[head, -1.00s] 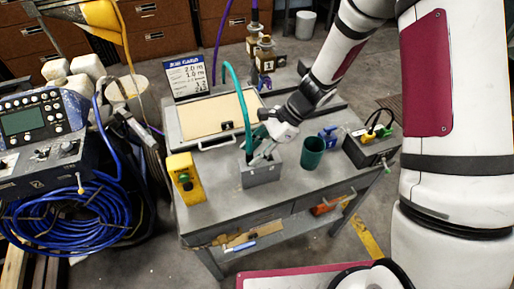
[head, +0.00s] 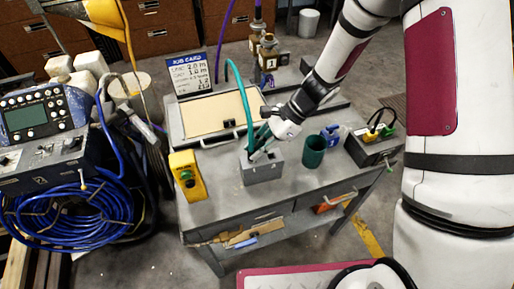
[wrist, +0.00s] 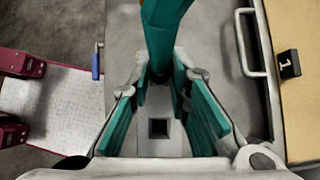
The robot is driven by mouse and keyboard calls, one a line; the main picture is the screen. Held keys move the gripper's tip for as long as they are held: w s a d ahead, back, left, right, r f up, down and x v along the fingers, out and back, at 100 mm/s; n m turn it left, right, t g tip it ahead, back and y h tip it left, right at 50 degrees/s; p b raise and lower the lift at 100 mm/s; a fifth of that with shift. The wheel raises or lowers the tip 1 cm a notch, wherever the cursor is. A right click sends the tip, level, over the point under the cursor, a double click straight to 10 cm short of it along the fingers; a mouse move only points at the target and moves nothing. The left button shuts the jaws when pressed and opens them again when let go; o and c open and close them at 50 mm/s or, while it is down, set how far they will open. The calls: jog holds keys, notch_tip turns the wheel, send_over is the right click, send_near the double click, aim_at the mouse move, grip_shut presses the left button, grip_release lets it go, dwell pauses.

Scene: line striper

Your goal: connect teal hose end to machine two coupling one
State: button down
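The teal hose (head: 239,95) arcs down to the small grey block (head: 263,172) on the workbench. In the wrist view the hose (wrist: 164,25) comes down between my fingertips, above a block with a square hole (wrist: 159,128). My gripper (head: 258,152) is at the top of the block, around the hose's lower end; it also shows in the wrist view (wrist: 160,85) with teal finger pads. Whether the pads press on the hose is unclear. Brass couplings (head: 268,60), one by a tag reading 1, stand behind the bench; a purple hose (head: 221,45) hangs near them.
The bench (head: 225,200) carries a yellow box (head: 187,176) with a green button, a teal cup (head: 314,152), a tan panel (head: 215,115), a job card (head: 188,73) and a dark box (head: 372,148). A console (head: 40,125) and coiled blue hose (head: 65,215) are at left.

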jog(key=shift+r+p, duration=0.35)
jog(key=shift+r, duration=0.45)
notch_tip(320, 180, up, 4)
jog(key=shift+f+p, duration=0.2)
jog(key=shift+p, duration=0.45)
dwell(0.4)
